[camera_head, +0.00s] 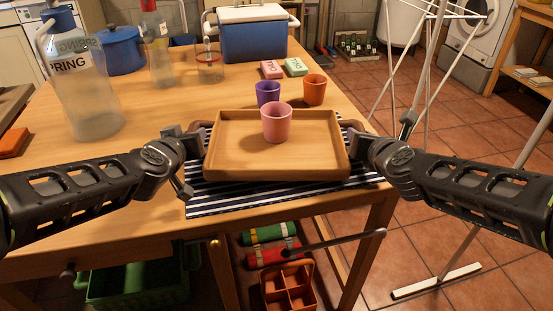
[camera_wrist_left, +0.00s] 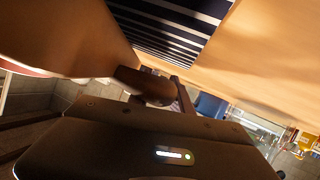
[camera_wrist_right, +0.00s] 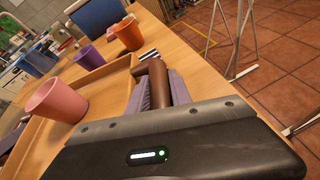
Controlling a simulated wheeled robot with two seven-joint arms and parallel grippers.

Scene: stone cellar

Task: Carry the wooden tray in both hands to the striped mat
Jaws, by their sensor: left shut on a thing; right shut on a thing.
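The wooden tray (camera_head: 232,161) is level over the striped mat (camera_head: 235,200) near the table's front edge; I cannot tell whether it touches the mat. The mat shows in front of it and at its sides. A pink cup (camera_head: 277,122) stands upright in the tray. My left gripper (camera_head: 200,142) is shut on the tray's left handle, a brown bar in the left wrist view (camera_wrist_left: 145,86). My right gripper (camera_head: 357,142) is shut on the right handle, seen in the right wrist view (camera_wrist_right: 157,88). The fingertips are partly hidden.
A purple cup (camera_head: 268,92) and an orange cup (camera_head: 314,90) stand just behind the tray, with pink and green boxes (camera_head: 283,68) beyond. A blue cooler (camera_head: 254,38), bottle (camera_head: 160,50) and large jug (camera_head: 88,95) stand farther back and left. A drying rack (camera_head: 430,70) is right.

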